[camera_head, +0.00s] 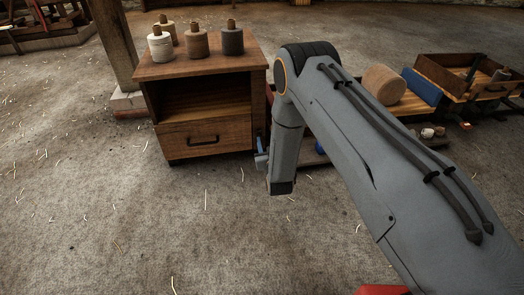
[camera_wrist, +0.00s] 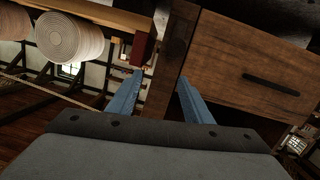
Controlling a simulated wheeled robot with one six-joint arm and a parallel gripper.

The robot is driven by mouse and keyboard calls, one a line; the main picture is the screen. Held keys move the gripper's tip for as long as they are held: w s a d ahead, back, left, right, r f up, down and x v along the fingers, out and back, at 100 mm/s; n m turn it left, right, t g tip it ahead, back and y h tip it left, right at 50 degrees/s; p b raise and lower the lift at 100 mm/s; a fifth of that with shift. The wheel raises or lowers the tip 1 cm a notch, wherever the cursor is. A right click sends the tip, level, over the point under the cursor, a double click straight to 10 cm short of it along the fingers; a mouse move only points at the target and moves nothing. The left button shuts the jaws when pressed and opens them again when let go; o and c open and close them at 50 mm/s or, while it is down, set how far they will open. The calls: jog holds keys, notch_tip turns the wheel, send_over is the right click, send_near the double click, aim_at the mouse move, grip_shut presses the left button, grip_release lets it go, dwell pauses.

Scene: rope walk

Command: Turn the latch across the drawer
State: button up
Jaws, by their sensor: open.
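The wooden cabinet (camera_head: 208,62) has an open shelf above a closed drawer (camera_head: 180,141). The drawer has a dark bar handle (camera_head: 203,141); the drawer front also shows in the wrist view (camera_wrist: 245,65). My gripper (camera_head: 261,158) is low beside the cabinet's right side, partly hidden by my arm. In the wrist view my gripper (camera_wrist: 160,80) is open, its blue fingers on either side of a dark upright piece (camera_wrist: 176,42) at the cabinet's edge. I cannot tell whether this piece is the latch. A dark red block (camera_wrist: 144,48) shows just beyond the left finger.
Several spools (camera_head: 196,42) stand on the cabinet top. A wooden post (camera_head: 114,45) stands to its left. At right are a large tan roll (camera_head: 384,85), a blue item (camera_head: 421,87) and a wooden crate (camera_head: 445,77). The floor in front is open, with scattered fibres.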

aim_at(262, 142)
notch_tip(262, 142, down, 6)
jog(key=a+t+b, duration=0.2)
jog(key=b, duration=0.1)
jog(key=shift+n, duration=0.3)
jog(key=w+b, duration=0.1)
jog(key=w, duration=0.1)
jog(key=w+b, duration=0.1)
jog(key=w, duration=0.1)
jog(key=w+a+b, duration=0.1)
jog(key=w, duration=0.1)
jog(key=shift+w+a+r+b, duration=0.1)
jog(key=shift+w+b, duration=0.25)
jog(key=c, duration=1.1)
jog(key=shift+o, duration=0.2)
